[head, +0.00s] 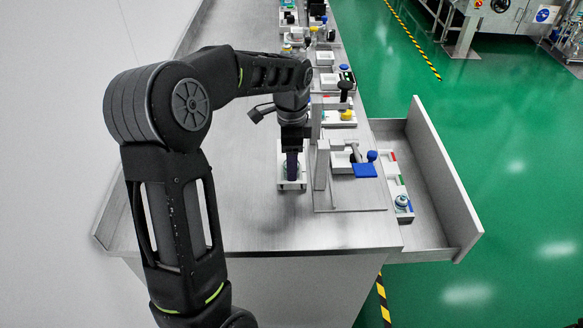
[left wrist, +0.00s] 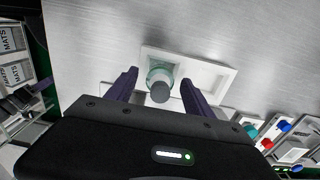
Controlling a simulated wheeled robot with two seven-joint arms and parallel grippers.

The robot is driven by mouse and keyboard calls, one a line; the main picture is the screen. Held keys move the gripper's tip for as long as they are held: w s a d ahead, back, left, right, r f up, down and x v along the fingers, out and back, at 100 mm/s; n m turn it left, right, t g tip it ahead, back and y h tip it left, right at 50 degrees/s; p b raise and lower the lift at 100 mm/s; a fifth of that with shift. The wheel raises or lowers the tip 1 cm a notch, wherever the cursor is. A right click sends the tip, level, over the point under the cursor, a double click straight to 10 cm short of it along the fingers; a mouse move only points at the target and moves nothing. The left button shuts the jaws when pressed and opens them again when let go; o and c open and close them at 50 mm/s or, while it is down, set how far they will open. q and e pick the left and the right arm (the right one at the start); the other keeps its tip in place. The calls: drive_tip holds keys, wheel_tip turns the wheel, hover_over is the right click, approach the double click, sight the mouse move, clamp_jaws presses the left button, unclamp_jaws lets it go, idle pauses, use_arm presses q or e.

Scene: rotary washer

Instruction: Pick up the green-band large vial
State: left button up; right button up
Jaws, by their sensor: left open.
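A vial (left wrist: 158,78) with a grey cap and a teal-green tint stands in a small white tray (left wrist: 213,76) in the left wrist view. I cannot make out a separate band on it. My left gripper (left wrist: 160,92) is open, with one dark finger on each side of the vial and gaps between them. In the head view my left gripper (head: 291,168) points down over the same white tray (head: 282,186) and hides the vial. Another vial (head: 402,202) stands in the open drawer, near green and blue marks. My right gripper is not in view.
Close right of the gripper stands a grey upright fixture (head: 321,165) with a blue block (head: 365,170). An open drawer (head: 436,185) juts out at the right. Racks and trays line the bench further back. The bench (head: 235,195) left of the tray is clear.

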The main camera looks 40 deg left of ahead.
use_arm(q)
drive_tip(key=shift+c, duration=0.5)
clamp_jaws()
idle(0.6)
